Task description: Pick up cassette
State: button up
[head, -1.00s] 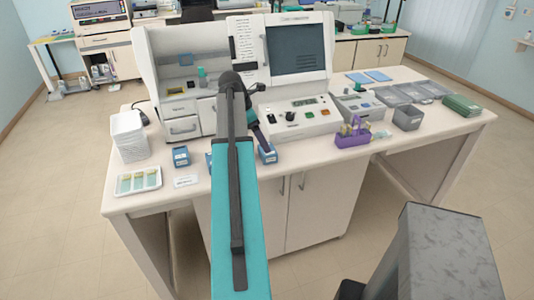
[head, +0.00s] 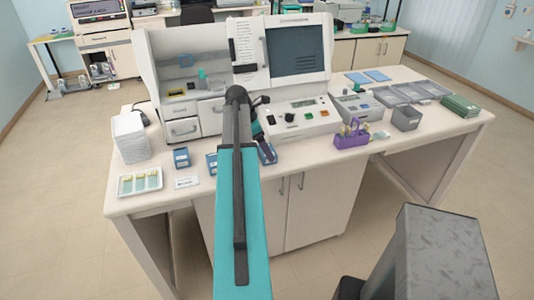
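I cannot tell for sure which thing is the cassette. Several small blue-and-white boxes stand near the bench's front edge: one at the left (head: 181,157), one partly hidden behind my arm (head: 211,162), and one just right of my arm (head: 267,154). My gripper (head: 263,144) points down at the right-hand box, its lower end at or against it. This box looks tilted. The fingers are small, dark and partly hidden by my arm, so their opening and any hold on the box are unclear.
A white tray with yellow-topped pieces (head: 139,191) and a white card (head: 187,182) lie at the left. A white instrument (head: 297,118) stands close behind my gripper. A purple carrier (head: 351,140) and a grey bin (head: 406,119) are to the right.

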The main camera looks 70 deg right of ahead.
jog(key=shift+s+d+f, duration=0.1)
jog(key=shift+s+f, duration=0.1)
jog(key=shift+f, duration=0.3)
jog(key=c, duration=1.3)
jog(key=shift+r, duration=0.15)
jog(key=shift+r+b, duration=1.45)
jog(key=shift+r, duration=3.45)
